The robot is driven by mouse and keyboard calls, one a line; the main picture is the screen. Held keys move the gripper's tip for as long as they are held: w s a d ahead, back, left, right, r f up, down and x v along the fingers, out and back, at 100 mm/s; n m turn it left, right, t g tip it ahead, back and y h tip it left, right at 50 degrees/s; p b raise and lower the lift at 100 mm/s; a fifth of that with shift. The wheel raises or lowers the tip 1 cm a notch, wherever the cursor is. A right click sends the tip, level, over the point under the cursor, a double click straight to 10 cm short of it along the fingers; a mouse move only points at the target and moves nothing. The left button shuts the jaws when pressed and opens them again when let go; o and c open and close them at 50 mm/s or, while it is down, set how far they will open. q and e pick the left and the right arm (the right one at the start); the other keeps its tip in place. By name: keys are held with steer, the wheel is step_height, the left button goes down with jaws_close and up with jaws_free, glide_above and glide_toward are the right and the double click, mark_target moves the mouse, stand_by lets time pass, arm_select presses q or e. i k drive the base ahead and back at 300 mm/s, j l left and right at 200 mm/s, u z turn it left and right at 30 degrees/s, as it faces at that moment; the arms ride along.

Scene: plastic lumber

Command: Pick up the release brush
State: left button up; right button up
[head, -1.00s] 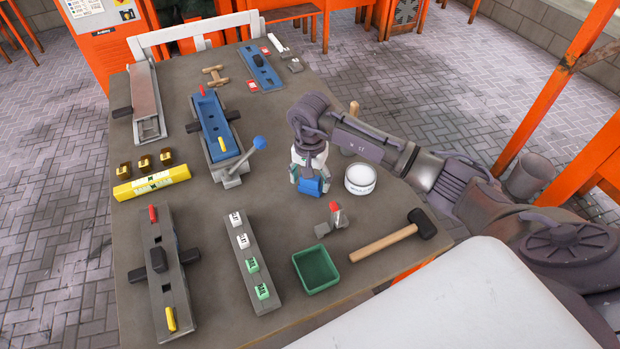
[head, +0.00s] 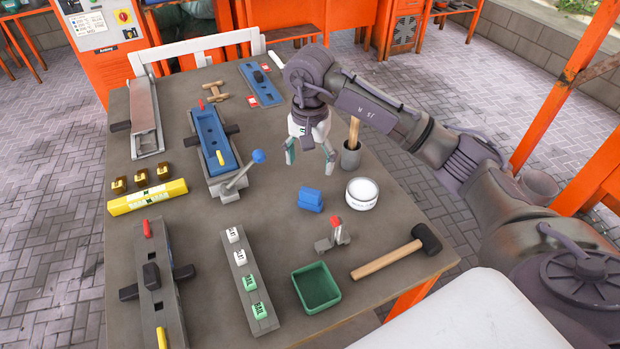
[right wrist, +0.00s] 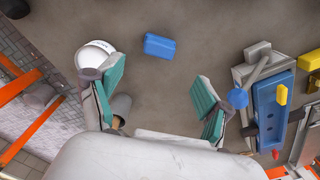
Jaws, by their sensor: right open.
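The release brush appears to be the wooden-handled one (head: 354,132) standing upright in a dark grey cup (head: 350,160) toward the table's right edge. Its bristles are hidden in the cup. My right gripper (head: 311,156) is open and empty above the table, left of the brush and apart from it. In the right wrist view, the open teal-padded fingers (right wrist: 151,88) have nothing between them. The cup (right wrist: 122,104) shows there beside the left finger, partly hidden. My left gripper is not in view.
A blue block (head: 311,199) lies on the table below the right gripper. A white tub (head: 362,193) stands in front of the cup. A hammer (head: 390,257), a green tray (head: 316,287) and a lever fixture (head: 240,178) are nearby.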

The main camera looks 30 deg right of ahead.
mark_target(353, 141)
steer(key=z, duration=1.25)
